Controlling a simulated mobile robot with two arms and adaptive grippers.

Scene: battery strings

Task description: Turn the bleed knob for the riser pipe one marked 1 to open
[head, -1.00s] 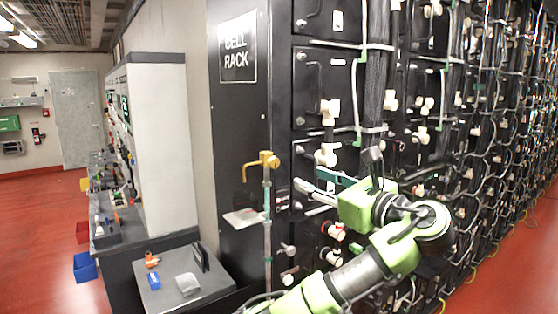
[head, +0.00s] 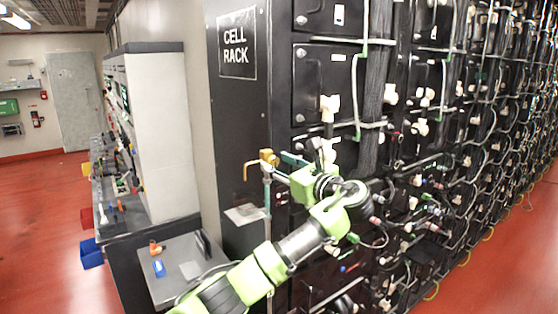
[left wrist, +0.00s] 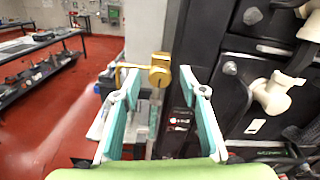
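A brass bleed fitting (head: 268,157) with a bent spout tops a thin upright riser pipe (head: 267,225) beside the black cell rack. I cannot read a number 1 on it. In the left wrist view the brass fitting (left wrist: 160,68) stands just beyond and between my fingertips, its spout pointing left. My left gripper (head: 284,168) is close to the fitting, at its right in the head view. In the left wrist view the left gripper (left wrist: 160,80) is open with teal-padded fingers apart and nothing held. My right gripper is not in view.
The rack (head: 235,120) with white valves and cables fills the right side. A pale plate (head: 246,214) sticks out beside the pipe. A low grey-topped bench (head: 185,275) holds small items at lower left. Red floor (head: 50,240) is open on the left.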

